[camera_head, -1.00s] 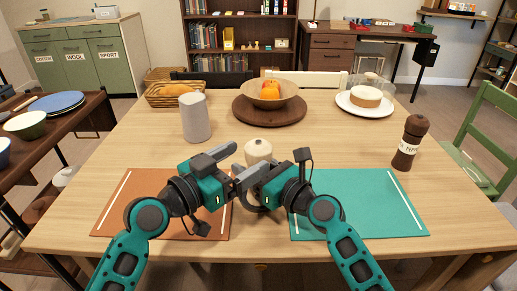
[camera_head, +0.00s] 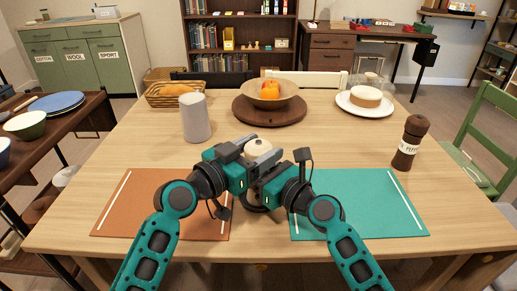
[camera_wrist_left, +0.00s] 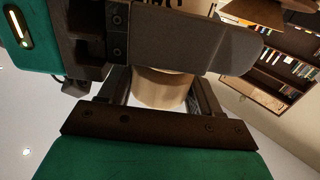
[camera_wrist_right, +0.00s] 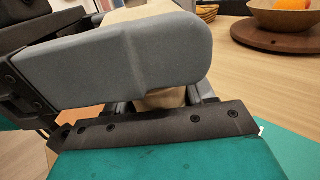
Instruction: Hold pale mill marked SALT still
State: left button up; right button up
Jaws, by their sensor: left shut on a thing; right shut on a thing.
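The pale mill (camera_head: 258,146) stands at the middle of the table's near half. Only its rounded cream top shows in the head view; my grippers hide the rest. My left gripper (camera_head: 262,158) is shut on the mill's upper part. My right gripper (camera_head: 258,178) is shut on it lower down. A pale piece of the mill shows between dark fingers in the left wrist view (camera_wrist_left: 160,88). In the right wrist view, the mill (camera_wrist_right: 165,99) is mostly behind a grey finger. The SALT marking cannot be read.
A dark pepper mill (camera_head: 410,143) stands at right. A grey cylinder (camera_head: 195,118) stands at left. An orange mat (camera_head: 150,205) and a teal mat (camera_head: 375,205) lie in front. A fruit bowl (camera_head: 270,95) and a cake plate (camera_head: 364,102) are farther back.

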pick_arm(q)
jog(key=c, duration=0.4)
jog(key=shift+d+m+g+h, duration=0.1)
jog(key=shift+m+g+h, duration=0.4)
jog(key=shift+g, duration=0.1)
jog(key=m+g+h, duration=0.2)
jog(key=g, duration=0.1)
jog(key=shift+f+m+g, duration=0.1)
jog(key=shift+m+g, duration=0.2)
jog(key=m+g+h, duration=0.2)
jog(key=m+g, duration=0.1)
jog(key=g, duration=0.1)
jog(key=shift+w+g, duration=0.1)
jog(key=shift+g, duration=0.3)
jog(key=m+g, duration=0.2)
jog(key=g, duration=0.1)
jog(key=m+g, duration=0.2)
jog(key=g, duration=0.2)
jog(key=shift+m, duration=0.4)
jog(key=shift+m+g+y, duration=0.3)
jog(key=shift+m+g, duration=0.2)
jog(key=shift+g, duration=0.2)
jog(key=o, duration=1)
jog(key=shift+c, duration=0.2)
